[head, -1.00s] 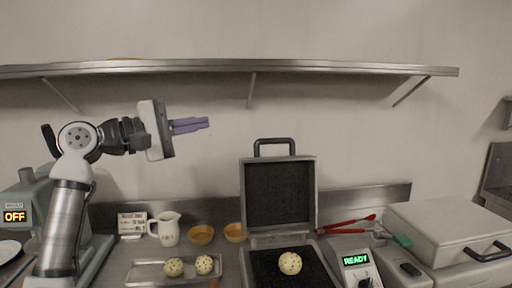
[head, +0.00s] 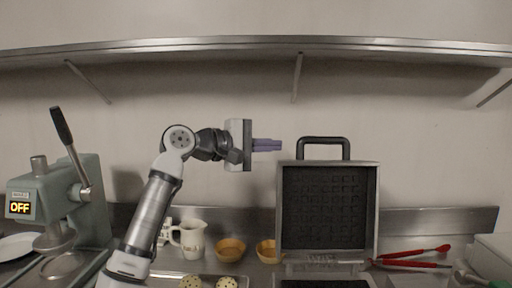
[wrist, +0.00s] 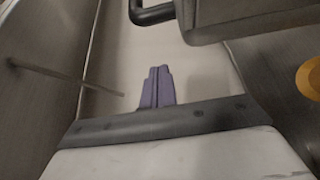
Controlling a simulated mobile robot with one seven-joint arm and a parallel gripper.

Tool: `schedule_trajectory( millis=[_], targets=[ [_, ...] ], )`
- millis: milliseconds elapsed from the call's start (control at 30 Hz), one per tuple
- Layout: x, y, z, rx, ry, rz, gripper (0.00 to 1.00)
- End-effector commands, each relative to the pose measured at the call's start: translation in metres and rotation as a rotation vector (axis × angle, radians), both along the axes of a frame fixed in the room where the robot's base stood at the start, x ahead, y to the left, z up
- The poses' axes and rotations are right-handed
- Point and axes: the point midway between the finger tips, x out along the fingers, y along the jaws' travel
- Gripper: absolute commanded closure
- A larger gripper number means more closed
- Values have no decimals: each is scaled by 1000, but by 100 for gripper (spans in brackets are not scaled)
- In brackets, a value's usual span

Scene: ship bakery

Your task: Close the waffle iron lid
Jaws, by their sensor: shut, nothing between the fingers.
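The waffle iron's lid (head: 327,207) stands open and upright in the head view, its dark gridded inner face toward me. Its black handle (head: 323,140) is at the top edge. The lower plate (head: 325,284) shows only as a strip at the bottom edge of the head view. My gripper (head: 280,145) is shut and empty, its purple fingers pointing right, just left of the handle at about its height. In the wrist view my shut fingers (wrist: 156,88) show below the handle (wrist: 152,14) and lid (wrist: 250,16), apart from both.
A shelf (head: 250,48) runs above. A white jug (head: 190,239) and two small bowls (head: 231,250) stand left of the iron. Red tongs (head: 412,254) lie to its right. A press (head: 62,200) reading OFF stands at far left.

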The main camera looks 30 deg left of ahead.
Motion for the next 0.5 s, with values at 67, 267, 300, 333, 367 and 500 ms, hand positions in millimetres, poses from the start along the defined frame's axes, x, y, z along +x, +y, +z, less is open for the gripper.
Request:
schedule_trajectory(
  millis=[67,267,300,333,367,500],
  targets=[
    [14,-13,-2,0,1,-3,100],
    [16,-31,-5,2,-5,2,100],
    [12,-35,-4,3,-5,1,100],
    [9,-36,-3,1,-3,1,100],
    [6,-38,-2,1,-3,1,100],
    [-2,-43,2,0,-1,1,100]
  ],
)
